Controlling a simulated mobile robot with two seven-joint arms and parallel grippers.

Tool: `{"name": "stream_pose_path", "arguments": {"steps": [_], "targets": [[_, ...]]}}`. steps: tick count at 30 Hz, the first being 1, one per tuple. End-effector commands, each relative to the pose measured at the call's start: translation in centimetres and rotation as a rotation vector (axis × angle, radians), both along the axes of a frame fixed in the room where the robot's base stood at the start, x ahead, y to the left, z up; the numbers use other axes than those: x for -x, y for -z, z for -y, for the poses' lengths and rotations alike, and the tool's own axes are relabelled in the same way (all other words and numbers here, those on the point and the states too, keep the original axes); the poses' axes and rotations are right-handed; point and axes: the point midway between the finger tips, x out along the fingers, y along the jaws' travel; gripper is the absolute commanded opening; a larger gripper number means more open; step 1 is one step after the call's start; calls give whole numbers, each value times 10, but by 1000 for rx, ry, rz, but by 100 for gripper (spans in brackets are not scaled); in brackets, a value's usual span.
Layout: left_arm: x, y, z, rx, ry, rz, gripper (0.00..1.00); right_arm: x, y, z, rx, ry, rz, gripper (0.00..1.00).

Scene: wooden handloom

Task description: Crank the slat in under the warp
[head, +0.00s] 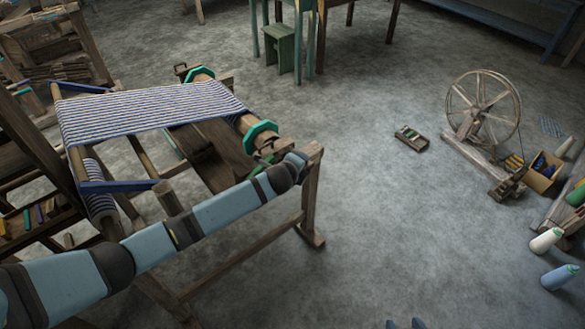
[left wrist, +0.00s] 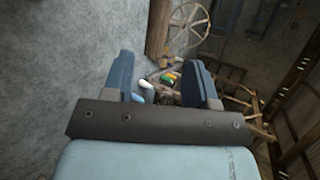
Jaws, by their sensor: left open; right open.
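The blue-and-white striped warp (head: 150,110) is stretched over the loom. It runs to a beam with a teal flange (head: 200,75) at its far end and another teal flange (head: 260,136) at its near end. Wooden parts sit beside the near flange, partly behind my left arm; I cannot make out a crank or a slat for sure. In the left wrist view the left gripper (left wrist: 172,80) is open and empty.
The loom's near post (head: 311,190) stands right of my left arm's end. A spinning wheel (head: 483,110), a box of bobbins (head: 543,170) and yarn cones (head: 547,240) are at the right. A small wooden object (head: 411,138) lies on the floor. The middle floor is mostly clear.

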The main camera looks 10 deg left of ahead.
Motion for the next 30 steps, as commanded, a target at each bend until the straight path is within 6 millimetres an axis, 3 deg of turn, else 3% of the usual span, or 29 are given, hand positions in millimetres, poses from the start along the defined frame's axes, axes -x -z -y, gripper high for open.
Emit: {"name": "stream_pose_path", "arguments": {"steps": [3, 9, 30], "targets": [[20, -13, -4, 2, 2, 1, 53, 0, 0, 0, -1, 1, 0, 55], [41, -27, -8, 1, 1, 1, 53, 0, 1, 0, -1, 1, 1, 55], [50, -28, -6, 19, -4, -6, 53, 0, -1, -1, -3, -1, 2, 55]]}}
